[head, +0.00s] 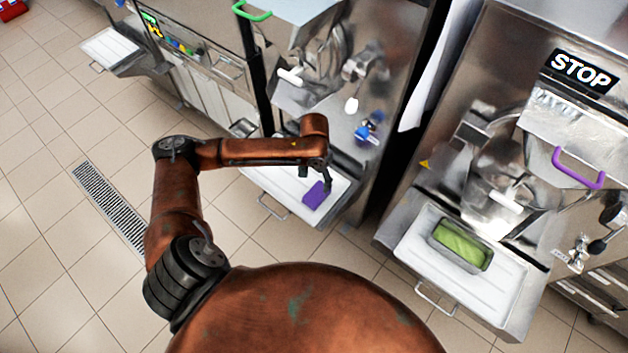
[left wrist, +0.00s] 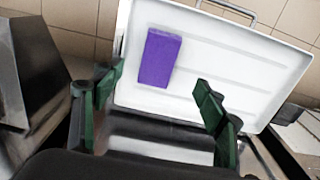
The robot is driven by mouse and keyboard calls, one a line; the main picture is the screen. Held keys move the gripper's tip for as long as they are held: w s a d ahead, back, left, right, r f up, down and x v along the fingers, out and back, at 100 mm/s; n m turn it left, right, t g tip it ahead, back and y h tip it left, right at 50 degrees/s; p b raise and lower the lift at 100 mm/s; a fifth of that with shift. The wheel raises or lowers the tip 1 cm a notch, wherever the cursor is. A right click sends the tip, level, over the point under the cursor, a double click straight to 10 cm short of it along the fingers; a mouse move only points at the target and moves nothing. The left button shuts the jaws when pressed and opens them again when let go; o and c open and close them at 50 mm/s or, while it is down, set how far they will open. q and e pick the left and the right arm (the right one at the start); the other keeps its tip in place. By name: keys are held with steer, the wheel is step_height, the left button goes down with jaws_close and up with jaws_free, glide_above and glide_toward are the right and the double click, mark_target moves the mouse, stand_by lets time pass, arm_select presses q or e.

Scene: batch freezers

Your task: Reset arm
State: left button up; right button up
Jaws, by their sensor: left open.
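My left arm reaches from the lower left to the middle freezer in the head view, with my left gripper (head: 316,178) above that freezer's white tray (head: 268,184). In the left wrist view, the gripper (left wrist: 158,105) has its two green fingers wide apart with nothing between them. A purple block (head: 317,195) lies on the white tray, just beyond the fingertips; it also shows in the left wrist view (left wrist: 159,58). My right gripper is not in view.
The right freezer holds a metal pan of green content (head: 461,246) on its own white tray (head: 420,262). A purple handle (head: 578,168) and a green handle (head: 252,12) stick out from the machines. The tiled floor (head: 60,230) at left is clear around a drain grate (head: 108,207).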

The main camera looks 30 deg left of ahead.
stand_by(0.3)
arm_select(q)
steer(key=s+d+f+m+t+h, duration=0.2)
steer(key=s+d+f+m+h, duration=0.1)
steer(key=s+d+f, duration=0.55)
steer(key=s+a+n+y, duration=0.2)
steer(key=s+a, duration=0.4)
steer(key=s, duration=0.3)
steer(key=s+a+n+y, duration=0.2)
steer(key=s+a, duration=0.4)
steer(key=s, duration=0.4)
step_height(320, 180, down, 29)
steer(key=s+d, duration=0.2)
steer(key=s, duration=0.1)
steer(key=s+f+m+g, duration=0.1)
steer(key=s+f, duration=1.5)
steer(key=s, duration=0.3)
steer(key=shift+g+h, duration=0.3)
steer(key=shift+h, duration=0.1)
